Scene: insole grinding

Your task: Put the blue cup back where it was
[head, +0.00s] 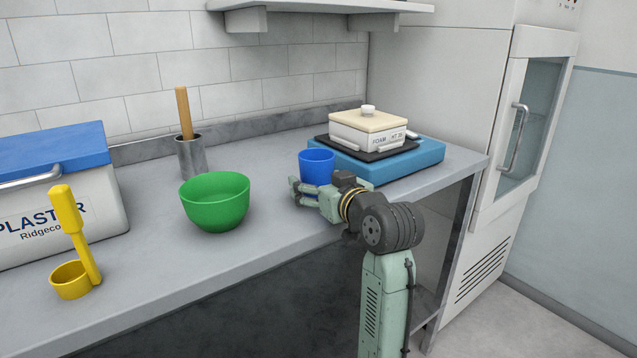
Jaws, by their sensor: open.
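The blue cup (317,165) is upright on the grey worktop, in front of the blue slab at the right. My gripper (300,190) is at the cup's near side, low down, with its fingers open. The fingers overlap the cup's lower part in the head view, so its base is hidden. I cannot tell whether the fingers touch the cup.
A green bowl (215,200) stands left of my gripper. A metal pot (191,158) with a wooden handle is behind it. A yellow scoop (72,278) and a plaster bin (60,225) are at the left. A blue slab (415,160) bears a foam box (367,133).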

